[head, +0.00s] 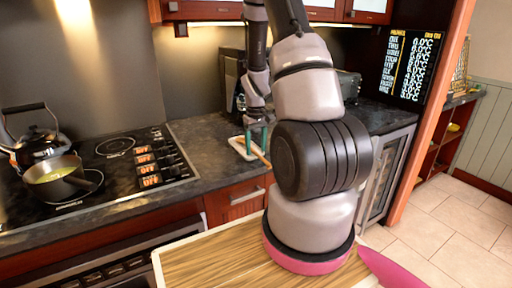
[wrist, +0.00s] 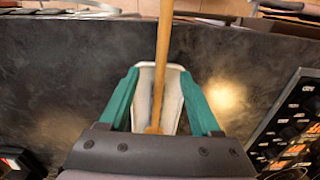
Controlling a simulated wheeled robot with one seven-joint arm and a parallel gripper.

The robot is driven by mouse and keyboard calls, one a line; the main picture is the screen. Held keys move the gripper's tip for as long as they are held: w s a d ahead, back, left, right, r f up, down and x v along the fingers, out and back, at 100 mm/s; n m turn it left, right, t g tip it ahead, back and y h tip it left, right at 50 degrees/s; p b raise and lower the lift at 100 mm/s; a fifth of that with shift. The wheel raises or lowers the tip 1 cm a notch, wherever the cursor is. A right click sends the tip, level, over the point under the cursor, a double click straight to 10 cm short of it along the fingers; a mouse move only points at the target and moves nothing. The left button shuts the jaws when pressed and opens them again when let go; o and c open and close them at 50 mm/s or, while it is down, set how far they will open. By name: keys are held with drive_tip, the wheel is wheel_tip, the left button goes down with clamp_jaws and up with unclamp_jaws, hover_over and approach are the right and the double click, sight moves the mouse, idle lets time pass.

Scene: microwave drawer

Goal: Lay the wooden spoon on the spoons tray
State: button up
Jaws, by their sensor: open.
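The wooden spoon (wrist: 163,50) is a long, thin, light brown stick in the wrist view. It runs lengthwise over the white spoons tray (wrist: 144,85), and its far part reaches out past the tray's end. In the head view the spoon (head: 262,158) shows at the tray's front side, and the pale rim of the tray (head: 236,146) shows on the dark counter. My gripper (wrist: 158,74) is open, with green fingers on either side of the spoon and tray. In the head view my gripper (head: 256,130) is low over the tray. The spoon's near end is partly hidden by my gripper.
The stove (head: 130,165) with its knobs stands left of the tray, holding a pot (head: 52,178) and a kettle (head: 38,143). A dark appliance (head: 232,80) stands behind the tray. A wooden table (head: 215,262) is in front. The counter between stove and tray is clear.

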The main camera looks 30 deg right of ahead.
drive_tip(key=shift+o, duration=0.9)
wheel_tip(320, 180, up, 11)
drive_tip(key=s+a+r+m+t+y, duration=0.1)
drive_tip(key=s+a+r+t, duration=0.1)
drive_tip(key=s+a+r, duration=0.45)
drive_tip(key=s+a+r+m+t, duration=0.1)
drive_tip(key=a+r+t, duration=0.15)
drive_tip(key=r, duration=0.75)
drive_tip(key=s+a+r+m+t, duration=0.1)
drive_tip(key=s+a+r, duration=0.2)
drive_tip(key=s+r, duration=0.1)
drive_tip(key=s+a+r+m+t+y, duration=0.1)
drive_tip(key=s+a+r, duration=0.2)
drive_tip(key=s, duration=0.4)
drive_tip(key=shift+a+r+t, duration=0.3)
drive_tip(key=shift+r+t, duration=0.05)
